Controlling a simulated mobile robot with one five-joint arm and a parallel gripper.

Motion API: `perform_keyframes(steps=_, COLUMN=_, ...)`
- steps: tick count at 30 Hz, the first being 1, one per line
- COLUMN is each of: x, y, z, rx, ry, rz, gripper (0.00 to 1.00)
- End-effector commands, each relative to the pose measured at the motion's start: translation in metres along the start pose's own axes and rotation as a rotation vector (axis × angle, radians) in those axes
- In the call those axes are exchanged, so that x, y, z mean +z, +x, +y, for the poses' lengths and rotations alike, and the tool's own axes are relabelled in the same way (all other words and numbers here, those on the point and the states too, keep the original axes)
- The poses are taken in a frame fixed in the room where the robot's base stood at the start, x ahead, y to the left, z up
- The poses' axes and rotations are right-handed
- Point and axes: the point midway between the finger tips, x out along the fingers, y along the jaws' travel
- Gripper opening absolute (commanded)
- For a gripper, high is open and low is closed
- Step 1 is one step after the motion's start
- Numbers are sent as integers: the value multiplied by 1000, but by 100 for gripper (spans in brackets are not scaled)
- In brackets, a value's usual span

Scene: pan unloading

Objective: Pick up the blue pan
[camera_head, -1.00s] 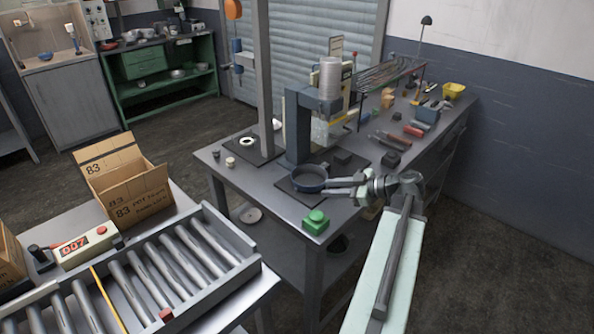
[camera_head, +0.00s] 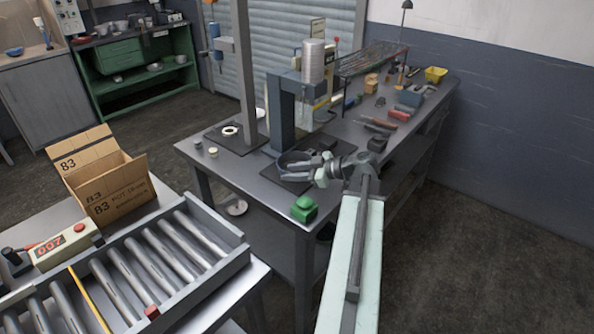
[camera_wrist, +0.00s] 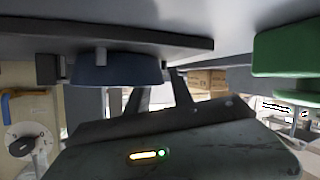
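The blue pan (camera_head: 284,159) sits on a dark plate at the front of the press on the workbench. My gripper (camera_head: 296,165) is right at the pan, and its fingers cover much of it in the head view. The fingers look spread apart, with no clear grip on the pan. In the wrist view, which looks upside down, the blue pan (camera_wrist: 112,70) rests against the dark plate, close to my gripper. I cannot tell whether a finger touches it. The pan's handle is not clearly seen.
A green button box (camera_head: 304,208) stands at the near bench corner, close to my arm. The press (camera_head: 283,112) rises behind the pan. A roller conveyor (camera_head: 150,262) with an open cardboard box (camera_head: 105,180) is at left. Tools lie on the bench's far part.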

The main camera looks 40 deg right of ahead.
Motion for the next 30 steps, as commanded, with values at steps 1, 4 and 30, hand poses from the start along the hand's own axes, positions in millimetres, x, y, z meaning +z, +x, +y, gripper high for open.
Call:
perform_keyframes(steps=1, x=0, y=0, z=0, rx=1, ry=0, rz=0, gripper=28)
perform_keyframes(steps=4, x=0, y=0, z=0, rx=1, ry=1, rz=0, gripper=28)
perform_keyframes(steps=30, x=1, y=-2, z=0, rx=0, ry=2, rz=-4, gripper=0)
